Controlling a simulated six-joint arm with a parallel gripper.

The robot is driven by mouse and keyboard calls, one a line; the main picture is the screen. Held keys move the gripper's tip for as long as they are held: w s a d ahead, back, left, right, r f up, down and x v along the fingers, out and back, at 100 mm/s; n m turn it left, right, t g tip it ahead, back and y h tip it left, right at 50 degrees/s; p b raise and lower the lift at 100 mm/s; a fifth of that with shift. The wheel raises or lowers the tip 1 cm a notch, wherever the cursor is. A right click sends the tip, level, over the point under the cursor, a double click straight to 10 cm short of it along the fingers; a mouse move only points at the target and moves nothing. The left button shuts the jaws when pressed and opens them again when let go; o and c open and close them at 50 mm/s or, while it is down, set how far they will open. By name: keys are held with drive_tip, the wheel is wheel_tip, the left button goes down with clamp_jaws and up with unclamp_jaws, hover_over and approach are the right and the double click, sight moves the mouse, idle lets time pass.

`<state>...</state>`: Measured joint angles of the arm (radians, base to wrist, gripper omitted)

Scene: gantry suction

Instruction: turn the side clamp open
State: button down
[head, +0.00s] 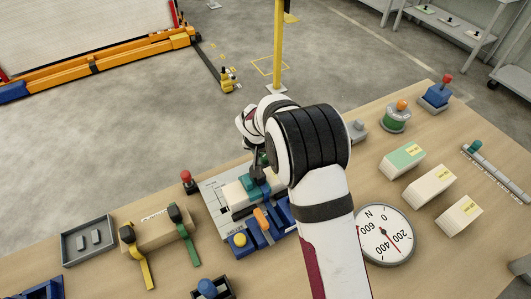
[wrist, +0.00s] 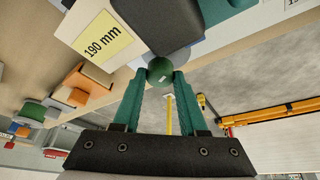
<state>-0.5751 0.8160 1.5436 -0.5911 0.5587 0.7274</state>
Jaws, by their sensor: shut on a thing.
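My gripper (wrist: 161,78) has its green fingers shut on a round green knob (wrist: 160,69) beside a dark grey block (wrist: 165,22) in the wrist view. I take the knob to be the side clamp's handle. In the head view my gripper works at the far side of the blue fixture (head: 262,238), and my arm hides part of it. A white and teal block (head: 236,194) sits in the fixture. An orange lever (head: 262,218) and a yellow knob (head: 239,240) are at its near side. How far the clamp is turned cannot be told.
A white block labelled 190 mm (wrist: 95,42) is close to my fingers in the wrist view. A red button (head: 187,181) stands left of the fixture. A round dial (head: 386,234) and several white blocks (head: 431,187) are to the right. A grey tray (head: 88,241) lies left.

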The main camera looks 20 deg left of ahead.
drive_tip(key=shift+a+m+h, duration=0.15)
drive_tip(key=shift+m+h, duration=0.65)
drive_tip(key=shift+m, duration=1.3)
drive_tip(key=shift+g, duration=0.3)
drive_tip(key=shift+c, duration=2.2)
unclamp_jaws()
drive_tip(key=v, duration=1.5)
drive_tip(key=shift+s+r, duration=0.3)
